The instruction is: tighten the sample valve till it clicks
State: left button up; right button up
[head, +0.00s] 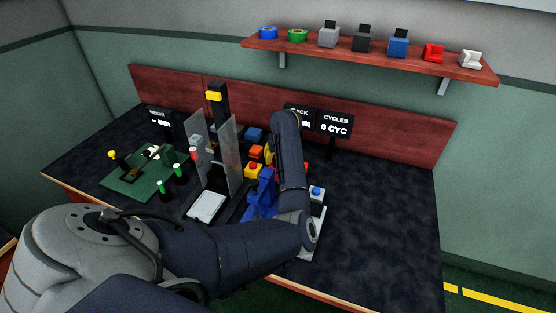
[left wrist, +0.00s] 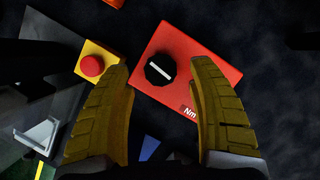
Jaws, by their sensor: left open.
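In the left wrist view a red box (left wrist: 182,40) marked "Nm" carries a round black knob (left wrist: 160,69) with a white line across it. My left gripper (left wrist: 164,66) is open, its two yellow fingers either side of the knob in this view and apart from it. How high the fingertips are above the box is hard to tell. In the head view my left arm covers most of this gripper and the red box. No part is labelled as the sample valve, so I cannot tell which it is. My right gripper is not in view.
A yellow box with a red button (left wrist: 91,66) stands beside the red box. A clear panel (head: 238,160), a green mat (head: 130,185) with small parts and a blue-button box (head: 317,193) are on the dark table. The table's right side (head: 390,220) is clear.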

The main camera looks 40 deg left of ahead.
pick_arm(q)
jog(key=v, duration=0.9)
dwell(0.3)
